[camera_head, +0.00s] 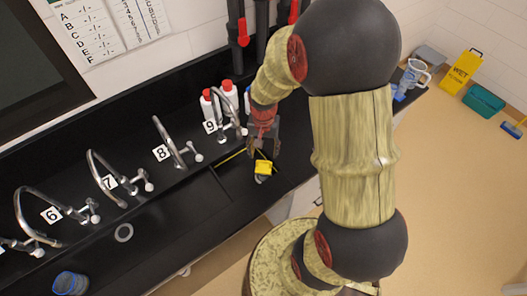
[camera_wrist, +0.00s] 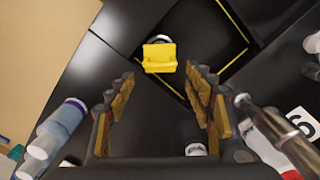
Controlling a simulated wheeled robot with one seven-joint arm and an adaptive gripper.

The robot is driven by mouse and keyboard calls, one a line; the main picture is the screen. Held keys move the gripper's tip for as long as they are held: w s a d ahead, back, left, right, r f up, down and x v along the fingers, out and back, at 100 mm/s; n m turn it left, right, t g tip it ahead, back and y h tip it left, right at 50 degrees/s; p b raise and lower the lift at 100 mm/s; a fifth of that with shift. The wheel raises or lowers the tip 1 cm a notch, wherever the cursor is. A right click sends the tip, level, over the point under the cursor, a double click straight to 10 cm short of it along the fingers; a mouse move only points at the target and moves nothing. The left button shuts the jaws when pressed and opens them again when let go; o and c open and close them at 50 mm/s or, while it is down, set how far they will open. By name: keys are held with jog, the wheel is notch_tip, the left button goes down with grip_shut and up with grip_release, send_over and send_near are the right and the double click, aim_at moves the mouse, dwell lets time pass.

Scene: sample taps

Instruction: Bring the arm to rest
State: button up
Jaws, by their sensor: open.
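My gripper (camera_head: 262,142) hangs over the black bench near the tap labelled 9 (camera_head: 238,131). In the wrist view its two fingers (camera_wrist: 162,98) stand wide apart with nothing held between them. A small yellow item (camera_head: 263,167) with a greyish part by it sits below the gripper, apart from the fingers. It also shows in the wrist view (camera_wrist: 160,58), beyond the fingertips, beside a yellow line. My arm is bent and reaches over the bench from the right.
Taps labelled 8 (camera_head: 176,147), 7 (camera_head: 118,178) and 6 (camera_head: 48,222) line the bench. Red-capped white bottles (camera_head: 229,93) stand behind tap 9. A blue cup (camera_head: 70,284) is front left; a clear jug (camera_head: 413,77) is far right. Open floor lies right of the bench.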

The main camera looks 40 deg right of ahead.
dwell(0.4)
jog(key=shift+s+a+n, duration=0.1)
jog(key=shift+s+n, duration=0.15)
jog(key=shift+n, duration=0.05)
jog(key=s+a+r+n+t+b, duration=0.2)
jog(key=s+a+r+n+b, duration=0.2)
jog(key=r, duration=0.5)
jog(key=s+a+r+n+t+b, duration=0.3)
jog(key=s+a+r+n+b, duration=0.1)
jog(key=s+a+r, duration=0.3)
notch_tip(320, 180, up, 2)
jog(key=shift+s+a+r+t+b, duration=0.2)
jog(key=shift+s+a+t+b, duration=0.15)
jog(key=shift+b, duration=0.2)
